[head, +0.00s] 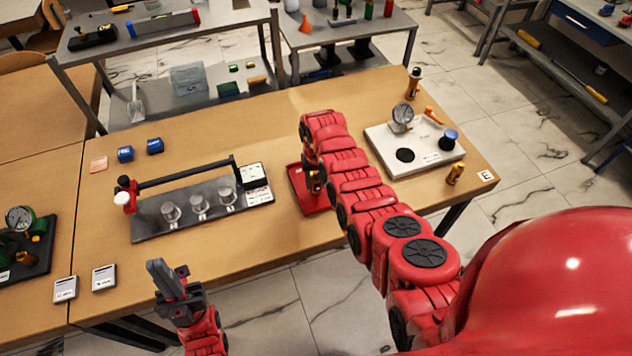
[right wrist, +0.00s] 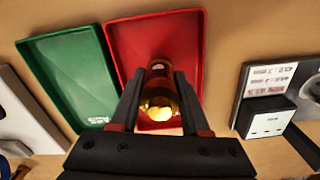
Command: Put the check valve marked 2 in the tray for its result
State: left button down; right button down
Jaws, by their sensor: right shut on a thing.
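The check valve (right wrist: 160,92), a brass-coloured cylinder, is held between the fingers of my right gripper (right wrist: 158,102). My right gripper is shut on it over the red tray (right wrist: 122,40) in the right wrist view. No number on the valve can be read. The green tray (right wrist: 65,70) lies beside the red one in that view. In the head view the red tray (head: 309,199) is partly covered by my right arm, and the green tray is hidden. My left gripper (head: 165,275) is near the table's front edge, apart from any object; its finger gap is unclear.
A dark rig (head: 150,222) with several clear cups and a black bar stands left of the red tray. A white board (head: 437,158) with a gauge lies to the right. A brass fitting (head: 455,174) stands near the right edge.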

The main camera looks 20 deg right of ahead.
jog(key=shift+f, duration=0.65)
jog(key=shift+f, duration=0.1)
jog(key=shift+c, duration=1.9)
grip_release()
